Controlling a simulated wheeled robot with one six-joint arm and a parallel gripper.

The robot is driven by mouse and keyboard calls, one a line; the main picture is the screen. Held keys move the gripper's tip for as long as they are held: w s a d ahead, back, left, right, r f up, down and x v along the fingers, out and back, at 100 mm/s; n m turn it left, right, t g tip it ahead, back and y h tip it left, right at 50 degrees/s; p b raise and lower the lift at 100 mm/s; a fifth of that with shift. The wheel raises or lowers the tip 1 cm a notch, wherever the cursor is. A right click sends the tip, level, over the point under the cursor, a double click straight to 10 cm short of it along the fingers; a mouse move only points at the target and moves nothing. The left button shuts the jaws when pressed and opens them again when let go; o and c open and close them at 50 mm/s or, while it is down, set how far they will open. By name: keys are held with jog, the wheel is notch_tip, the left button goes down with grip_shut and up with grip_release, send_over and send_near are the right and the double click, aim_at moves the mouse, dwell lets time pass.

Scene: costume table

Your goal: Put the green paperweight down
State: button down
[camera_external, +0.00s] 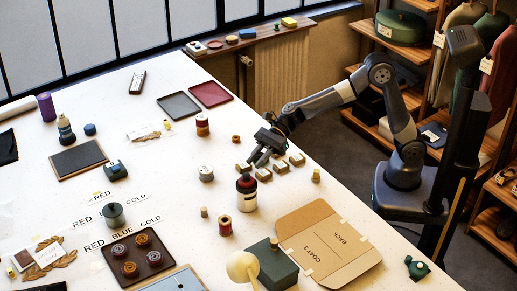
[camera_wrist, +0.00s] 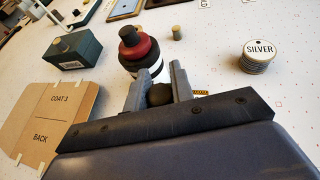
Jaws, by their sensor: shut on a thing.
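My gripper (camera_external: 260,157) hangs above the white table, over its right part. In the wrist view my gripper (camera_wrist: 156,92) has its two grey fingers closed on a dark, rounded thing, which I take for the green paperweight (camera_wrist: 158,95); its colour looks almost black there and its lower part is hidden. In the external view the fingers hide it. I cannot tell how high the paperweight is above the table.
Several small boxes (camera_external: 281,167) sit close to the gripper. Some bare table shows between the SILVER tin and the bottle.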

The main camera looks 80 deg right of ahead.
jog(key=w+d+m+t+h, duration=0.2)
jog(key=w+d+m+t, duration=0.1)
jog(key=w+d, duration=0.95)
jog(key=b, duration=0.2)
send_over(235, 157)
notch_tip(235, 157, down, 6)
jog(key=shift+w+r, duration=0.1)
jog(key=shift+r, duration=0.1)
jog(key=shift+f, duration=2.1)
jog(key=shift+f, duration=0.2)
jog(key=c, duration=1.2)
grip_release()
jog(key=shift+c, duration=0.2)
jog(key=shift+r, duration=0.1)
